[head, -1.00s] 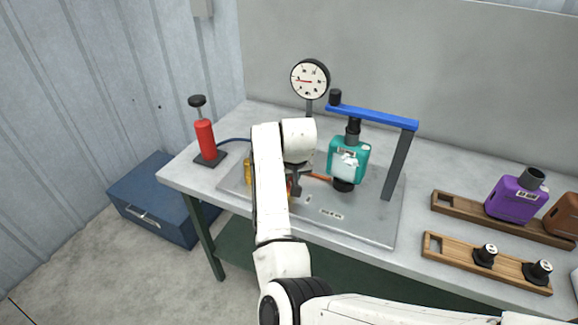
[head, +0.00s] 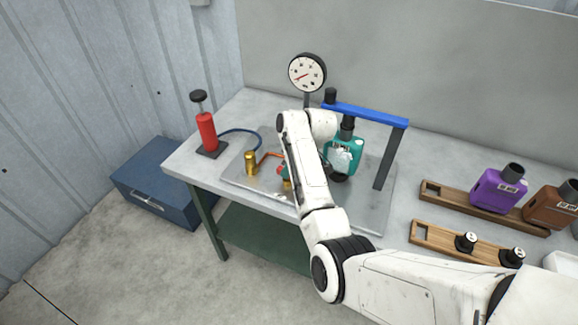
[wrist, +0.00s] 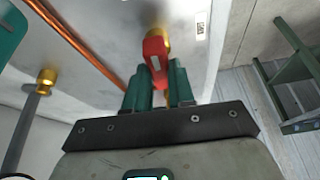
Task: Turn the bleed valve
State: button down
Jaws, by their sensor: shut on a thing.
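The bleed valve shows in the wrist view as a red handle (wrist: 156,54) on a brass body (wrist: 160,36). My gripper (wrist: 159,80) has its two green fingers on either side of the red handle and is shut on it. In the head view a bit of the red handle (head: 282,170) and brass below it show beside my arm, which hides most of the valve and my fingertips. The gauge (head: 307,72) stands behind on a post, its red needle tilted down to the left.
A red pump (head: 207,132) stands left. Wooden racks (head: 435,239) lie right.

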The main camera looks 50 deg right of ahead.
jog(key=shift+w+r+n, duration=0.1)
jog(key=shift+r+n, duration=0.05)
jog(key=shift+n, duration=0.35)
jog(key=c, duration=1)
grip_release()
jog(key=shift+o, duration=0.2)
jog(key=b+v, duration=0.1)
jog(key=v, duration=0.9)
jog(key=shift+s+d+r, duration=0.2)
jog(key=shift+d+r, duration=0.05)
jog(key=s+a+f+m+g+h+b, duration=0.1)
jog(key=s+a+f+m+g+b, duration=0.15)
jog(key=s+a+f, duration=1.05)
jog(key=s, duration=0.4)
jog(key=s+a+f+m, duration=0.1)
jog(key=s+a+f, duration=0.1)
jog(key=s, duration=0.5)
jog(key=s+a+f+m, duration=0.1)
jog(key=s+a, duration=0.3)
jog(key=s, duration=0.2)
jog(key=shift+s+a+f+g, duration=0.25)
jog(key=shift+s+f+g, duration=0.05)
jog(key=shift+f+g, duration=0.1)
